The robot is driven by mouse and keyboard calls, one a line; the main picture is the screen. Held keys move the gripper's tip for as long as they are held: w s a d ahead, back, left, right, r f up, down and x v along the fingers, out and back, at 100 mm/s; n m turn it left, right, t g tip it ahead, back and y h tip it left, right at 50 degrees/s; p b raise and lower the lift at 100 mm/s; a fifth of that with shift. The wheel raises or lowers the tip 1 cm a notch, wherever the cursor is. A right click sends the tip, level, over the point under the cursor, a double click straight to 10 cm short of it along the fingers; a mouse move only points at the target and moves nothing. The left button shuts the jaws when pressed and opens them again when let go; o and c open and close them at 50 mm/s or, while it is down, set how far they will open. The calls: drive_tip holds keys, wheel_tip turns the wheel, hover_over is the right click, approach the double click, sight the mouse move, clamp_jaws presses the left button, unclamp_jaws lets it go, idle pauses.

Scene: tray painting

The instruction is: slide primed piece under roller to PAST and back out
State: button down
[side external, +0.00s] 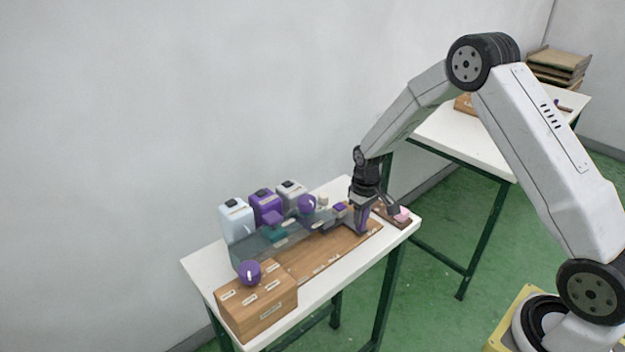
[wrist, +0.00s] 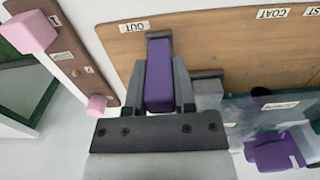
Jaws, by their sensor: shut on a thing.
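My gripper (side external: 363,228) is low over the right end of a wooden board (side external: 315,258). In the wrist view my gripper (wrist: 161,100) is shut on a purple block (wrist: 159,78), which lies between its two grey fingers. The block is beside the board's OUT label (wrist: 134,27); a COAT label (wrist: 272,14) and a partly cut-off label ending in "ST" (wrist: 312,11) lie further right. A see-through panel (side external: 262,240) stands along the board's back left. I cannot clearly make out the roller, nor whether the block carries primer.
A brown strip with pink blocks (wrist: 33,32) lies beside the board's right end. Purple, grey and pale blue containers (side external: 264,205) stand at the back. A wooden box with a purple knob (side external: 249,272) is at the front left. A second table (side external: 470,135) stands behind.

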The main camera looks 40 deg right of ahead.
drive_tip(key=shift+d, duration=1.5)
drive_tip(key=shift+c, duration=2.2)
unclamp_jaws()
drive_tip(key=shift+r, duration=0.15)
drive_tip(key=shift+r, duration=0.25)
wheel_tip(320, 180, up, 7)
